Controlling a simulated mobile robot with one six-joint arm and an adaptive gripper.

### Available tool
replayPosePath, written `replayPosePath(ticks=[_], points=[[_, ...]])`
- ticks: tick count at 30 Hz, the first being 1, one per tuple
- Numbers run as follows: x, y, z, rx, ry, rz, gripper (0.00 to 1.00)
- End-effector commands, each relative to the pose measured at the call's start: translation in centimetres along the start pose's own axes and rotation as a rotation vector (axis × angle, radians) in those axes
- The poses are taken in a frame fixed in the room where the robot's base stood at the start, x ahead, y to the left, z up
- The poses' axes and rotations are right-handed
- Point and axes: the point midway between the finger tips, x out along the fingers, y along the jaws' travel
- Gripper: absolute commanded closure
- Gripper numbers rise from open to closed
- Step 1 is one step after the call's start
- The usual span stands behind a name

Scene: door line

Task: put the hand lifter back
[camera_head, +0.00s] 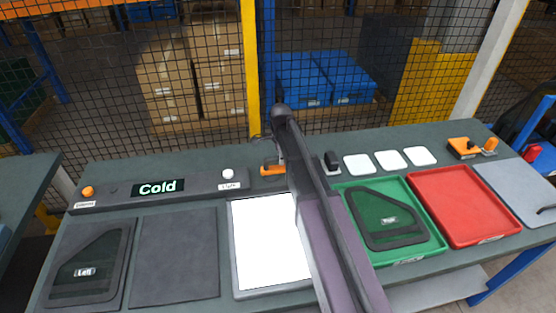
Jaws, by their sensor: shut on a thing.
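My gripper (277,156) shows small at the far end of my arm, behind the white lit panel, and is partly hidden by the arm. It is shut on what looks like the hand lifter (271,170), a small orange piece with dark parts. The lifter is at the back of the bench, right of the "Cold" display. I cannot tell whether it touches the bench or a holder. A dark block (332,161) stands just right of my arm. An orange fixture with a dark knob (464,147) sits at the back right.
The white panel (268,240) is bare. A dark glass piece marked "Left" (90,262) lies at left; one marked "Right" (387,215) lies in the green tray (432,243). The red tray (460,205) is empty. Three white pads (390,159) lie behind. Mesh fencing (400,60) stands beyond.

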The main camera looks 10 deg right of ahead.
Motion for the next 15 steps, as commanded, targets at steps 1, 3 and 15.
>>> replayPosePath(ticks=[1, 3, 15], points=[[-0.03, 0.00, -0.01, 0.000, 0.000, 0.000, 1.00], [-0.01, 0.00, -0.01, 0.000, 0.000, 0.000, 1.00], [0.21, 0.00, -0.02, 0.000, 0.000, 0.000, 0.39]])
